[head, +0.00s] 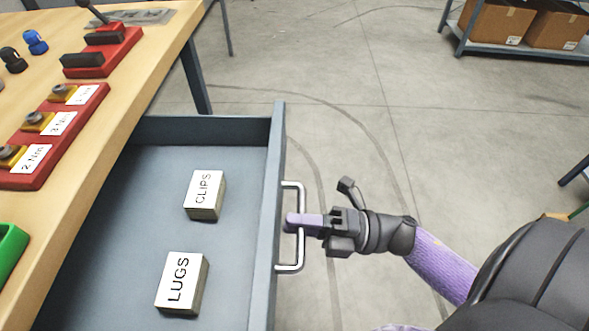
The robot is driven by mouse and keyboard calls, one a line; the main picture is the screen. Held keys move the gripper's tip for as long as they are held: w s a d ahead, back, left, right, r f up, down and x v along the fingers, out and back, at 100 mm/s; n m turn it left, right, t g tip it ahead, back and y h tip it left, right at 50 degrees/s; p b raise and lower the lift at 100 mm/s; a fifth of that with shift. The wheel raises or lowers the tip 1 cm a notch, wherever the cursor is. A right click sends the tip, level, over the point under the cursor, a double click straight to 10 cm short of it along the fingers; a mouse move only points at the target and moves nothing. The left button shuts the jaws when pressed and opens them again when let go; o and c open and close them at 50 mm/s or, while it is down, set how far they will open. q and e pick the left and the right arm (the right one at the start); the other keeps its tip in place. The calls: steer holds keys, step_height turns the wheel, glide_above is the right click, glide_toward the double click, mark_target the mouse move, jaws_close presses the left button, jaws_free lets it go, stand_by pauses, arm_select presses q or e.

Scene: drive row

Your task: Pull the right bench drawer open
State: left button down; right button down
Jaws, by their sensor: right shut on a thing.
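The bench drawer (150,235) is blue-grey and stands pulled out from under the wooden bench top (150,50). Its front panel (275,190) carries a pale metal bar handle (292,268). My right gripper (293,223) is shut on the handle, with its purple fingers around the bar's middle. Inside the drawer lie a box labelled CLIPS (205,194) and a box labelled LUGS (182,283). My left gripper is not in view.
On the bench top are a red rack with labelled sockets (95,100), a red tool holder (120,58), a green bin (10,245) and small knobs. A shelf with cardboard boxes (497,20) stands at the back right. The floor right of the drawer is clear.

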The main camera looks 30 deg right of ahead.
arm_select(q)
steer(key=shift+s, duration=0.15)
arm_select(e)
steer(key=c, duration=0.6)
jaws_free()
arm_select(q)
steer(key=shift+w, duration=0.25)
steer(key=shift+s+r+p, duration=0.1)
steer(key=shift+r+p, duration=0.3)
arm_select(e)
steer(key=v, duration=1)
